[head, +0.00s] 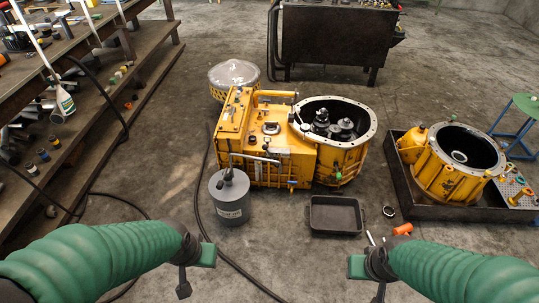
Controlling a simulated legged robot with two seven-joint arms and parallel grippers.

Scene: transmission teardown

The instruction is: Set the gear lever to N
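The yellow transmission housing (285,160) stands on the floor in the middle of the head view, its round bell end open at the right with dark gears inside. A thin metal bar (255,158) runs along its near side, just above the grey can; I cannot tell whether this is the gear lever, and no N mark is legible. My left gripper (195,270) is at the lower left, in front of the can and apart from the housing. My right gripper (368,276) is at the lower right, also apart from it. Neither visibly holds anything; their finger gaps are unclear.
A grey can (230,197) and a black tray (336,214) stand before the housing. A second yellow housing (456,160) sits in a dark tray at right. An orange-handled tool (402,229) lies near my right gripper. Wooden shelves (90,95) line the left; a dark cable crosses the floor.

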